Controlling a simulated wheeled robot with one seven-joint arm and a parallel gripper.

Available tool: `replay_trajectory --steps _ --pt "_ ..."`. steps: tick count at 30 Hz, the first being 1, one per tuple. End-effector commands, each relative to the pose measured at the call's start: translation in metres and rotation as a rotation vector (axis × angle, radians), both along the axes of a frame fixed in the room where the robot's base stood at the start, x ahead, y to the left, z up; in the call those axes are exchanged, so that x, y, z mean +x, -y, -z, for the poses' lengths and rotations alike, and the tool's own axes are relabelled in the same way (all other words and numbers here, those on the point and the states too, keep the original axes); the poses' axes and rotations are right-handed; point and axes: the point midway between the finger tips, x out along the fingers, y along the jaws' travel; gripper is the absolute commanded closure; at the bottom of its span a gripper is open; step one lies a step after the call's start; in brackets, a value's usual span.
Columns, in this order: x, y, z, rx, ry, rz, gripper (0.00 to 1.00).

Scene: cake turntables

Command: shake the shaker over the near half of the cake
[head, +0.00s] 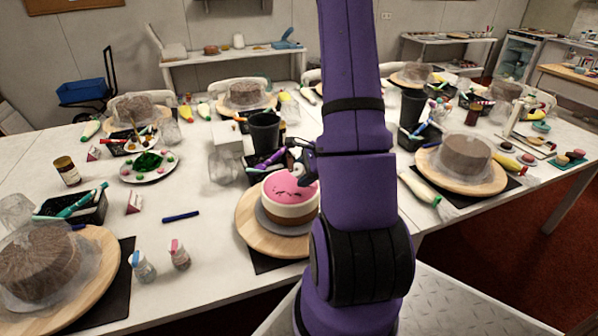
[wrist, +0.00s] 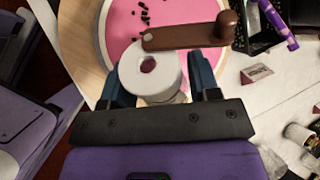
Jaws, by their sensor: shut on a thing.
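The cake (head: 287,208) has a pink top, a white upper side and a brown lower side. It stands on a round wooden turntable (head: 252,232). Several dark bits lie on its pink top, which also shows in the wrist view (wrist: 122,22). My gripper (wrist: 160,82) is shut on a white, round shaker (wrist: 138,80) with a brown crank arm and knob (wrist: 190,37) on top. The shaker is held over the cake. In the head view my gripper (head: 302,168) is above the cake top, and my arm hides part of it and the cake's right edge.
Two small bottles (head: 180,254) and a blue pen (head: 180,216) lie or stand left of the turntable. A black cup (head: 264,132) and a white box (head: 228,138) stand behind. Another wooden turntable with a wrapped cake (head: 458,155) is at right.

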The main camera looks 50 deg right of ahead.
Motion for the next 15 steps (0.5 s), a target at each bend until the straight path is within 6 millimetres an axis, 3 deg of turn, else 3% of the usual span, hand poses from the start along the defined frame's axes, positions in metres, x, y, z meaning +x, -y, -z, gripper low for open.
replay_trajectory --steps 15 --pt "0.003 -0.016 -0.012 0.557 0.131 0.0 0.73"
